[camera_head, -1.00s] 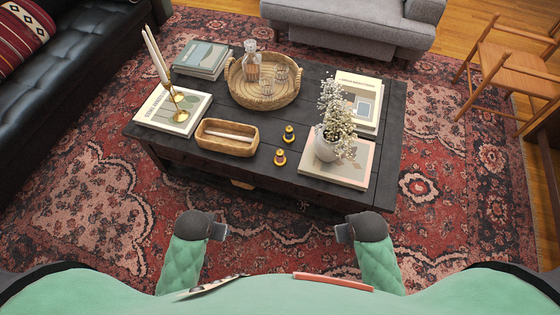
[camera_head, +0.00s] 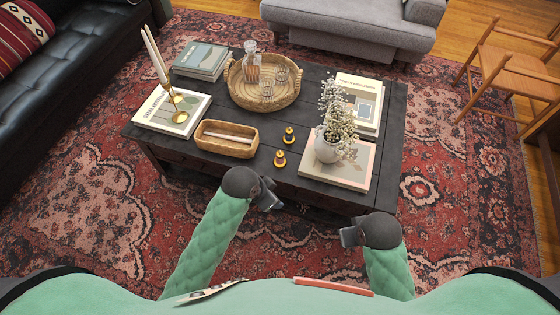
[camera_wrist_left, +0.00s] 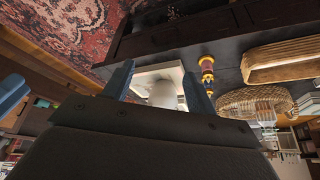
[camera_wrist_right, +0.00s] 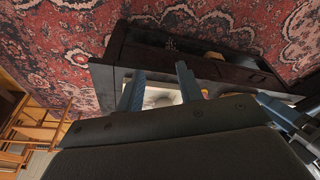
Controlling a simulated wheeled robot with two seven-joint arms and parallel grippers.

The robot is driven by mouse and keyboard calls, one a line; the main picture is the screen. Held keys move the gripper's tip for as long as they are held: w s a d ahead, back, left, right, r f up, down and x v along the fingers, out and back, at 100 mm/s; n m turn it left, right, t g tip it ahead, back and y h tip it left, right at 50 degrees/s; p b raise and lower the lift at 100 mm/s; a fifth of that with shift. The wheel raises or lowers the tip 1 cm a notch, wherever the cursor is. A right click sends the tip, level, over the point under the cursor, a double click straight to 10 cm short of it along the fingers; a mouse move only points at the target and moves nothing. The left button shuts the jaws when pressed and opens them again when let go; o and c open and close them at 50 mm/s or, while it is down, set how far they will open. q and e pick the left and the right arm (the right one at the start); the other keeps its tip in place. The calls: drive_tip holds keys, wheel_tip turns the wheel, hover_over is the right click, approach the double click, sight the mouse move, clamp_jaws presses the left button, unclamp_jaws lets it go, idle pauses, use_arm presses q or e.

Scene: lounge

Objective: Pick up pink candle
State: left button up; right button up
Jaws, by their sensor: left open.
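A pale, slightly pinkish candle-like stick (camera_head: 228,136) lies in the oblong wicker basket (camera_head: 214,148) near the front of the dark coffee table. Two tall pale candles (camera_head: 154,54) stand in a gold holder (camera_head: 174,98) on a book at the table's left; their exact tint is hard to tell. My left gripper (camera_head: 267,196) is open and empty by the table's front edge, right of and nearer me than the basket. The basket also shows in the left wrist view (camera_wrist_left: 281,61). My right gripper (camera_head: 350,237) is open and empty, low in front of the table.
Two small gold-and-dark objects (camera_head: 280,159) stand right of the basket. A white vase (camera_head: 328,148) with flowers stands on a book at the right. A round tray (camera_head: 268,98) with a decanter is behind the basket. The table's front edge (camera_head: 330,200) lies close to both grippers.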

use_arm(q)
drive_tip(key=w+d+f+m+g, duration=0.1)
drive_tip(key=w+d+f+m, duration=0.1)
drive_tip(key=w+d+m, duration=0.55)
drive_tip(key=m+g+y, duration=0.2)
drive_tip(key=m+y, duration=0.2)
drive_tip(key=m, duration=0.6)
approach(280, 153)
wheel_tip(280, 153, down, 5)
drive_tip(key=shift+s+f, duration=0.1)
drive_tip(key=shift+f, duration=0.1)
drive_tip(key=shift+a+f, duration=0.1)
drive_tip(key=shift+a, duration=0.1)
drive_tip(key=shift+w+f, duration=0.2)
drive_tip(key=shift+f, duration=0.85)
wheel_tip(280, 153, down, 4)
drive_tip(key=shift+w+d+f+p, duration=0.1)
drive_tip(key=shift+d+f+p, duration=0.05)
drive_tip(key=shift+p, duration=0.95)
drive_tip(key=shift+f, duration=0.55)
use_arm(e)
drive_tip(key=s+a+f+g, duration=0.1)
drive_tip(key=a+f, duration=0.3)
drive_tip(key=f, duration=1)
drive_tip(key=shift+a+f+g+y, duration=0.15)
drive_tip(key=shift+f+g+y, duration=0.1)
drive_tip(key=shift+g+y, duration=0.05)
